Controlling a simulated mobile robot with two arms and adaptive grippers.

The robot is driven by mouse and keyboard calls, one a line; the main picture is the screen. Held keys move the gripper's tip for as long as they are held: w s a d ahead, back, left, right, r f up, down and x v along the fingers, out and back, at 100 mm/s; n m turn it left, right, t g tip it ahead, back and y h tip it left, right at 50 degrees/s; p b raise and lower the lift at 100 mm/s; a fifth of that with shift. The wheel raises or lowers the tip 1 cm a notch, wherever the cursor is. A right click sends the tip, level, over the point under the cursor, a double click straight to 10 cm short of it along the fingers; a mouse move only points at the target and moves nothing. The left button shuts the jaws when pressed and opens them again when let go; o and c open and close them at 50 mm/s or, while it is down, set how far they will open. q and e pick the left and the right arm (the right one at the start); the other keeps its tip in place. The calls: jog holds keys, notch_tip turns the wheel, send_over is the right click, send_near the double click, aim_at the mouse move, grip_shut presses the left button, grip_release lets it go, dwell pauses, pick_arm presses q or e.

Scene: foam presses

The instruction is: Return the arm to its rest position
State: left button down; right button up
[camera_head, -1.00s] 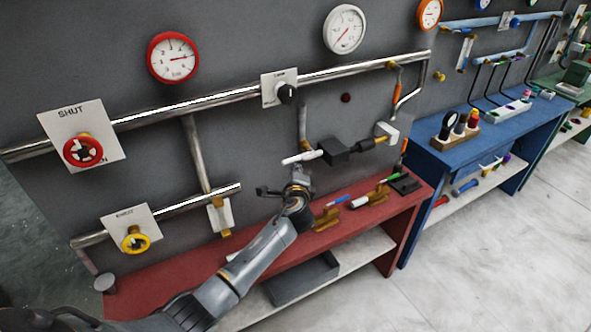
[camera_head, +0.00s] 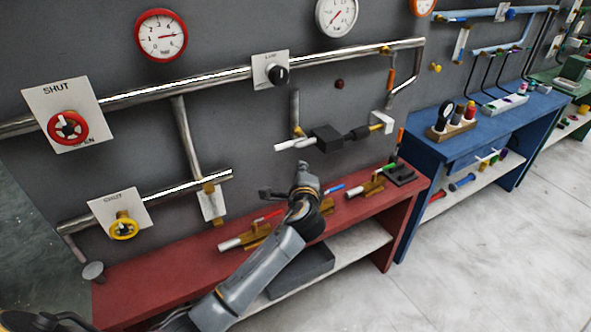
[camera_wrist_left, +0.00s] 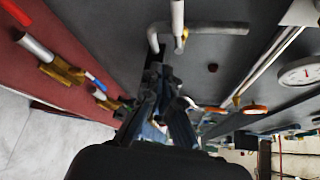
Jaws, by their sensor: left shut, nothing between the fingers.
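My left arm reaches in from the lower left of the head view. Its gripper (camera_head: 290,186) is shut and empty, above the red bench (camera_head: 150,283) and below the black and white foam press fitting (camera_head: 326,138) on the grey wall. The gripper is apart from that fitting. In the left wrist view the fingers (camera_wrist_left: 158,92) show closed together, dark and partly blurred, with the wall beyond. My right gripper does not show in any view.
On the red bench lie brown holders with tubes (camera_head: 368,187) close to my forearm. A red valve wheel (camera_head: 68,127) and a yellow one (camera_head: 124,227) stick out of the wall at left. A blue bench (camera_head: 480,135) stands to the right. The pale floor (camera_head: 500,240) in front is clear.

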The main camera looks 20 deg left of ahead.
pick_arm(q)
jog(key=shift+s+d+r, duration=0.25)
jog(key=shift+s+d, duration=0.05)
jog(key=shift+d, duration=0.35)
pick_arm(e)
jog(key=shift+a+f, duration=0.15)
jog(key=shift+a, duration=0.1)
pick_arm(q)
jog(key=shift+a, duration=0.1)
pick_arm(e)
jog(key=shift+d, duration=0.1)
